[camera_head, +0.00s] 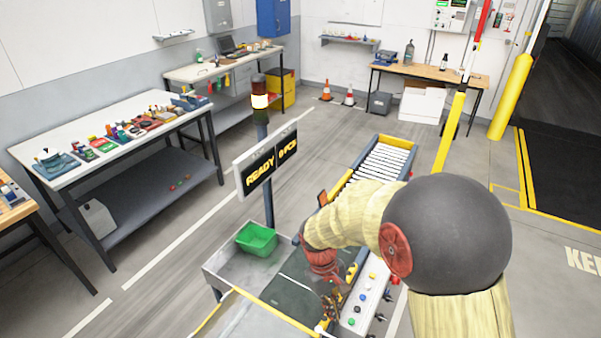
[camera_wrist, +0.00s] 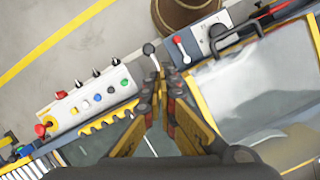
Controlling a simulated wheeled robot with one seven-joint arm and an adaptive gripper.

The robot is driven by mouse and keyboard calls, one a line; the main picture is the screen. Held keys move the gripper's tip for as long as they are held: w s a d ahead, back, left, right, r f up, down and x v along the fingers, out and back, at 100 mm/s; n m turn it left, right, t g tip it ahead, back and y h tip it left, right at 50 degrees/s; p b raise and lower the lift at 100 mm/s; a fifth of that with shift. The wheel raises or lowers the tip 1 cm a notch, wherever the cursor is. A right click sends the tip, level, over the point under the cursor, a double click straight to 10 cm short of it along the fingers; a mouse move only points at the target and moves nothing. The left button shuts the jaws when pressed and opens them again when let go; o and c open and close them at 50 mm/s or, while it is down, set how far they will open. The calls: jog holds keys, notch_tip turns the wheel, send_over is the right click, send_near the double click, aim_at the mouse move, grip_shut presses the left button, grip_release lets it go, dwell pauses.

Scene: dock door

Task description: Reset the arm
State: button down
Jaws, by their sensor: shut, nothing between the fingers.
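My arm reaches forward from the lower right of the head view, with a dark round joint and pale yellow links. My gripper (camera_head: 331,303) hangs over the front end of the conveyor beside the button panel (camera_head: 362,300). In the wrist view, my gripper (camera_wrist: 167,76) has its dark-tipped fingers together with nothing between them. The tips show just below a grey-knobbed lever (camera_wrist: 149,49) and a red-knobbed lever (camera_wrist: 178,41). I cannot tell whether they touch either lever.
The conveyor (camera_head: 383,160) runs away under my arm. A green bin (camera_head: 257,239) sits at its left, near a post-mounted sign (camera_head: 266,163) reading "READY" and a signal light (camera_head: 259,101). Workbenches (camera_head: 105,105) stand along the left wall. Floor between them is clear.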

jog(key=s+d+r+m+t+y+b, duration=0.1)
jog(key=s+d+r+m+t+b, duration=0.2)
jog(key=s+r, duration=0.4)
jog(key=s+d+r+m+t+y+b, duration=0.1)
jog(key=s+d+r+m+t+b, duration=0.2)
jog(key=s+d+r+t+b, duration=0.2)
notch_tip(320, 180, up, 5)
jog(key=shift+s+d+f+m+b, duration=0.1)
jog(key=shift+s+d+m+b, duration=0.25)
jog(key=shift+s+d, duration=0.7)
